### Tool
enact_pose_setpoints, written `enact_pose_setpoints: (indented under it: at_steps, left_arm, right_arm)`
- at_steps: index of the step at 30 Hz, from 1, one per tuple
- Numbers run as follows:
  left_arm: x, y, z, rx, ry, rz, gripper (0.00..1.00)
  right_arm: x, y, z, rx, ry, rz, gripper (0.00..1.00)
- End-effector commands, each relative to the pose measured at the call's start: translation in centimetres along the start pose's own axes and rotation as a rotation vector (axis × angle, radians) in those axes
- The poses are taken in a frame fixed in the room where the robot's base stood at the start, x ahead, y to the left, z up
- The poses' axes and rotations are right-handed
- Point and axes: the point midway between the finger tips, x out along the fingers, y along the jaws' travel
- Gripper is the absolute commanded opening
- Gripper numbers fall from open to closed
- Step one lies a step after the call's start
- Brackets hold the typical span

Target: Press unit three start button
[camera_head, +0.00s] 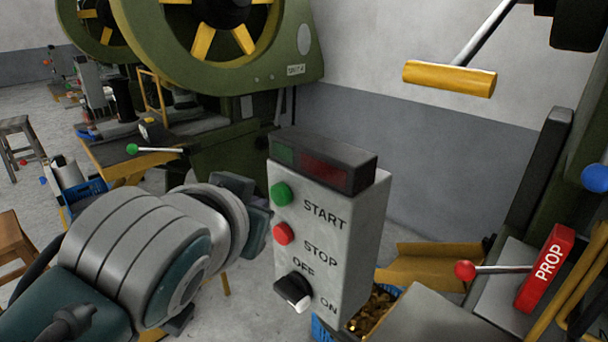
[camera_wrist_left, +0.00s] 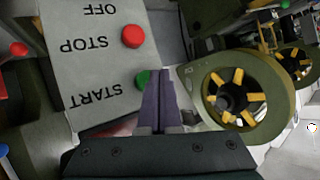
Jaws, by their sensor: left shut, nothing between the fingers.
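A grey control box (camera_head: 335,235) stands in the middle of the head view. Its face carries a green START button (camera_head: 281,194), a red STOP button (camera_head: 283,233) and a black OFF/ON knob (camera_head: 293,290). No unit number is readable on it. My left gripper (camera_head: 262,216) is just left of the box face, near the START and STOP buttons. In the left wrist view its shut fingers (camera_wrist_left: 153,85) partly cover the green START button (camera_wrist_left: 141,79), beside the red STOP button (camera_wrist_left: 134,36). I cannot tell whether the fingertips touch it. My right gripper is not in view.
A dark display (camera_head: 325,170) tops the box. A green press with a flywheel (camera_head: 225,45) stands behind. A blue crate of copper pieces (camera_head: 375,310) is beside the box's lower right. A red PROP block (camera_head: 545,268) and red-knobbed lever (camera_head: 490,269) are at right.

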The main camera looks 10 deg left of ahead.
Motion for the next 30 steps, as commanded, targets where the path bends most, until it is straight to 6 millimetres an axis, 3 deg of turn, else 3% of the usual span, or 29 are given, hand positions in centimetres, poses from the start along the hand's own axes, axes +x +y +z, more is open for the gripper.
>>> enact_pose_setpoints:
  at_steps: [30]
  left_arm:
    - [0.55,0.41,-0.43,-0.001,0.001,0.000,0.00]
  right_arm:
    - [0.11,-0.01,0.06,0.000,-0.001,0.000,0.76]
